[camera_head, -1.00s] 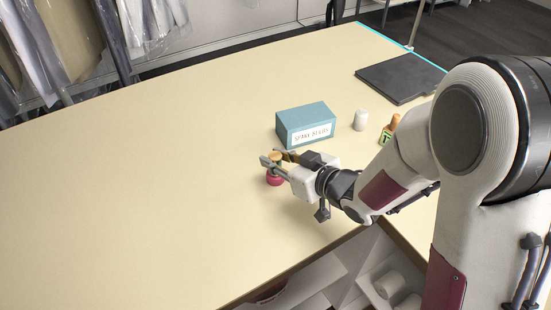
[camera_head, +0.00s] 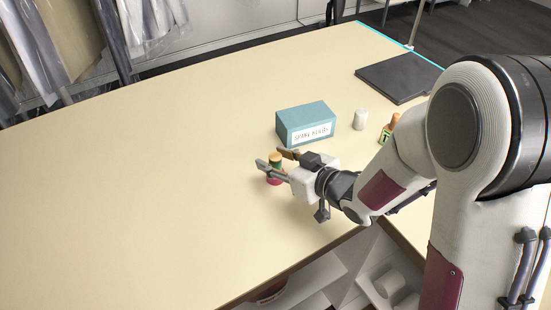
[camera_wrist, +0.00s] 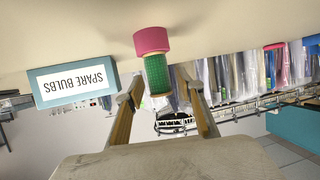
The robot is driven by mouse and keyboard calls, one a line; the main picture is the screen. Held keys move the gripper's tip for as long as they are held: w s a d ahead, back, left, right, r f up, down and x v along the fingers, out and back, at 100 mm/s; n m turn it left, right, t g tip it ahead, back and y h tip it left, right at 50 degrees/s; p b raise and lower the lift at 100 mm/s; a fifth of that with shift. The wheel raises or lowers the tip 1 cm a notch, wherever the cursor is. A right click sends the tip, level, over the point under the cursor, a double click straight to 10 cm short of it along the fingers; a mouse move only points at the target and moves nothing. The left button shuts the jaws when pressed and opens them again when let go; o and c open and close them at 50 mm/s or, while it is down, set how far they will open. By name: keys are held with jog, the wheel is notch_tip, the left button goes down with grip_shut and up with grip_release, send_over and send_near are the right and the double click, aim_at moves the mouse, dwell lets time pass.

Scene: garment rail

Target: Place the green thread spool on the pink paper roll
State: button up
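The green thread spool (camera_head: 275,162), with tan ends, stands upright on top of the pink paper roll (camera_head: 274,181) on the table. In the wrist view, which is upside down, the green spool (camera_wrist: 158,76) touches the pink roll (camera_wrist: 152,40) end to end. My gripper (camera_head: 276,159) is open, with one finger on each side of the spool. In the wrist view a gap shows between the spool and the finger on the right. The near finger partly covers the spool and roll in the head view.
A blue "SPARE BULBS" box (camera_head: 305,124) stands just behind the spool. A white cylinder (camera_head: 360,120), a green-labelled item with an orange-brown top (camera_head: 390,130) and a dark flat panel (camera_head: 398,78) lie further right. The table's left side is clear.

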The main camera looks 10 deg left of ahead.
aim_at(280, 161)
jog(key=shift+r, duration=0.2)
jog(key=shift+v, duration=3.8)
jog(key=shift+f, duration=0.15)
jog(key=d+r+m+t+h, duration=0.1)
jog(key=d+r+m+h, duration=0.3)
jog(key=d, duration=0.6)
jog(key=d+r+m+t+h, duration=0.25)
jog(key=d+h, duration=0.35)
jog(key=d, duration=0.5)
jog(key=s+d+r+m+g, duration=0.1)
jog(key=s+d+m+g, duration=0.1)
jog(key=s, duration=0.8)
jog(key=s+d+r+m+g, duration=0.1)
jog(key=s+d+m+g, duration=0.1)
jog(key=s, duration=0.9)
jog(key=shift+r+g+h, duration=0.25)
jog(key=shift+g+h, duration=0.15)
jog(key=shift+g, duration=0.45)
